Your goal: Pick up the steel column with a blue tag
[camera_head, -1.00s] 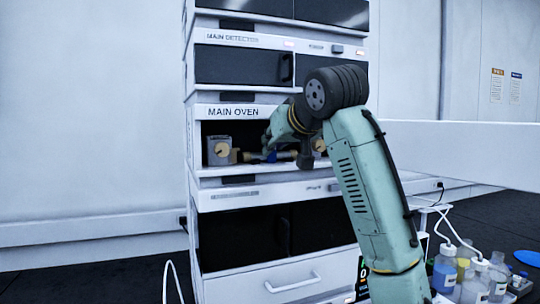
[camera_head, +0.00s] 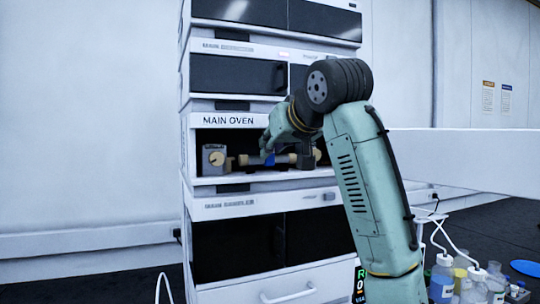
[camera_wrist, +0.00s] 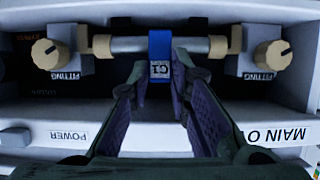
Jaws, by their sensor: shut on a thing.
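The steel column (camera_wrist: 128,45) lies horizontally across the top of the wrist view, with tan end caps and a blue tag (camera_wrist: 159,58) bearing a small printed label around its middle. My gripper (camera_wrist: 158,72) is shut on the column, one finger on each side of the tag.
The main oven (camera_head: 230,121) is an open compartment in a white instrument stack, with walls, roof and floor close around my gripper. Closed dark doors (camera_head: 237,73) are above and below. Bottles (camera_head: 443,280) with tubes stand at the lower right.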

